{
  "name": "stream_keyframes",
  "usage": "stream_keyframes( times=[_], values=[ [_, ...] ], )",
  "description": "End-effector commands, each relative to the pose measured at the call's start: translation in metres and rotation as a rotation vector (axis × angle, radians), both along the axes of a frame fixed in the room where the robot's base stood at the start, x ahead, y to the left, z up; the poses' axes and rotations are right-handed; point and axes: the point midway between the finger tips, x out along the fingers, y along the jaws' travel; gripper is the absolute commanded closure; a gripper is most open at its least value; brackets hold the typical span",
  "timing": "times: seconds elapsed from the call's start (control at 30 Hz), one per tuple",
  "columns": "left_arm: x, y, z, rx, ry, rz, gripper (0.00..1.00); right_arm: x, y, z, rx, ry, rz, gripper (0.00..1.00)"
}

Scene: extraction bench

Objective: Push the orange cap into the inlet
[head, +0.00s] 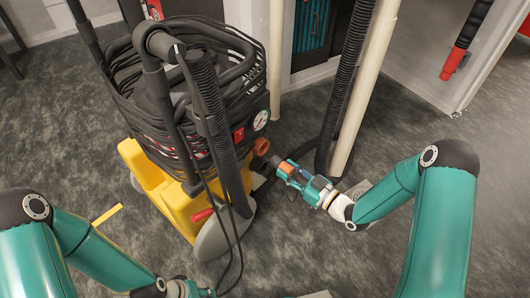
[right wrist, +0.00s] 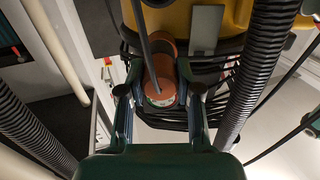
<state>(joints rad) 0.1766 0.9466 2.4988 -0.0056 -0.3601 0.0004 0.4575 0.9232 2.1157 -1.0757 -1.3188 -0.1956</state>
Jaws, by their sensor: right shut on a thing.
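The orange cap (head: 286,168) is between the fingers of my right gripper (head: 284,170), which is shut on it. In the right wrist view the cap (right wrist: 160,90) sits between both fingers, with a thin dark cable crossing in front of it. A brown-orange ring (head: 261,146), which looks like the inlet, is on the side of the yellow and black extraction machine (head: 170,195). In the head view the cap is a short way right of and below the ring; I cannot tell whether they touch. My left gripper (head: 192,290) is at the bottom edge, its fingers unclear.
A black corrugated hose (head: 345,85) and a cream pole (head: 366,85) stand just behind my right gripper. Loose cables hang down the machine's front. A yellow strip (head: 107,214) lies on the grey carpet to the left. The carpet at the lower middle is mostly clear.

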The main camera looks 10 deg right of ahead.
Motion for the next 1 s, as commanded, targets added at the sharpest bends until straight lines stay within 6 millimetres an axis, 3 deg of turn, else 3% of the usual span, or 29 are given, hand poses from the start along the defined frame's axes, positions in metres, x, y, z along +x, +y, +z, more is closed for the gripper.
stream_keyframes(
  times=[0.4, 1.0],
  values=[
    [0.0, 0.0, -0.027, 0.0, 0.0, 0.0, 0.6, 0.001, 0.001, -0.028, 0.0, 0.0, 0.0, 1.0],
    [0.0, 0.0, -0.031, 0.0, 0.0, 0.0, 0.6, 0.003, 0.002, -0.062, 0.001, 0.002, -0.001, 1.0]
  ],
)
